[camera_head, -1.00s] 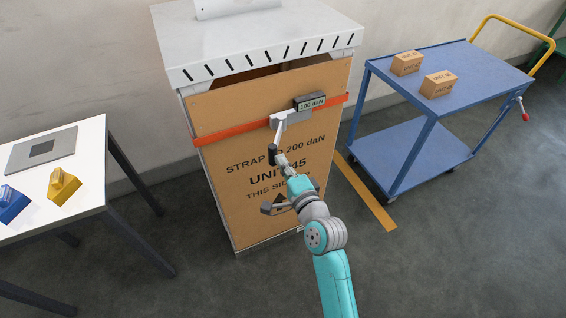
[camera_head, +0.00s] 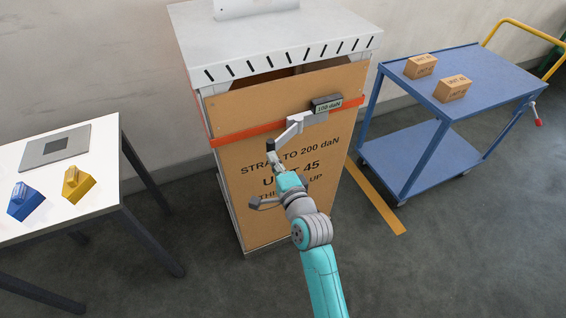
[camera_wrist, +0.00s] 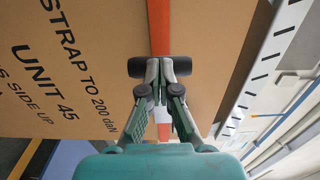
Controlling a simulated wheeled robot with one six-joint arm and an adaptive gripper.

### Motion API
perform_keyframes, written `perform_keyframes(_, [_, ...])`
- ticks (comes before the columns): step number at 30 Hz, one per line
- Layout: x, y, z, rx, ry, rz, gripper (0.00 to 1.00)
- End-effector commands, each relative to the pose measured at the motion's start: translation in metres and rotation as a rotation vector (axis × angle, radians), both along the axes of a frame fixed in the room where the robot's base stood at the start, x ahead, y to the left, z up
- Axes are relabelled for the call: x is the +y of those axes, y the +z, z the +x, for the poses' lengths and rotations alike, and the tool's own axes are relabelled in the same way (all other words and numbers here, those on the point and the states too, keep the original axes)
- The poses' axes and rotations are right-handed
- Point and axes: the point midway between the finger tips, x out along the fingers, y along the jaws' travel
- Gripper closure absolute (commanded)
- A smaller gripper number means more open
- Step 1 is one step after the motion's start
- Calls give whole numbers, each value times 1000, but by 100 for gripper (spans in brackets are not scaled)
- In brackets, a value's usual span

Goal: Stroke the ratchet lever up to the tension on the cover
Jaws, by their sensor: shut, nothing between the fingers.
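The brown cover (camera_head: 245,205) stands upright on the front of the grey cabinet, printed "STRAP TO 200 daN". An orange strap (camera_head: 240,136) runs across it; it also shows in the wrist view (camera_wrist: 159,25). The ratchet lever (camera_head: 288,133) tilts down and out to the left. My gripper (camera_head: 274,165) is shut and empty at the lever's end. In the wrist view, the lever's black handle (camera_wrist: 137,67) crosses at my fingertips (camera_wrist: 161,75); contact is unclear.
A white table (camera_head: 100,190) at left holds a grey plate (camera_head: 55,147), a blue block (camera_head: 24,202) and a yellow block (camera_head: 77,184). A blue cart (camera_head: 415,165) with two small boxes (camera_head: 421,66) stands at right. Floor is open in front.

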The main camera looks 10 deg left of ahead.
Motion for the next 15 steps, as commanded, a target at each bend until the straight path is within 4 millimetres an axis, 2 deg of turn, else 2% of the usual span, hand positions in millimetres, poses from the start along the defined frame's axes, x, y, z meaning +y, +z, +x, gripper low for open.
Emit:
perform_keyframes(6, [23,0,9,-1,2,-1,100])
perform_keyframes(15, [37,0,17,1,1,1,100])
